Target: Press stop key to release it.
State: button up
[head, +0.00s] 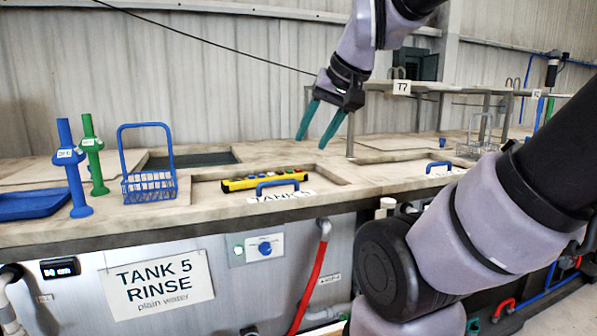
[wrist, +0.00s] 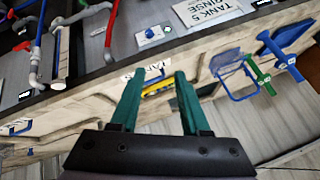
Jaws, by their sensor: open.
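A yellow control box (head: 240,184) with several small coloured keys on top lies on the counter at tank 5, behind a blue handle (head: 278,184). The keys are too small to tell which is the stop key, or whether it is pressed in. My gripper (head: 314,142) is open and empty, its two green fingers pointing down above and a little behind the box. In the wrist view the yellow box (wrist: 156,88) shows between the fingers of my gripper (wrist: 160,74), apart from them; its keys cannot be made out there.
A blue wire basket (head: 150,186), a blue post (head: 75,180), a green post (head: 95,160) and a blue tray (head: 30,204) stand to the left. A dark tank opening (head: 190,160) lies behind the basket. A TANK 5 RINSE sign (head: 157,280) hangs on the front panel.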

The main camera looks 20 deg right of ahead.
grip_shut()
dwell(1.5)
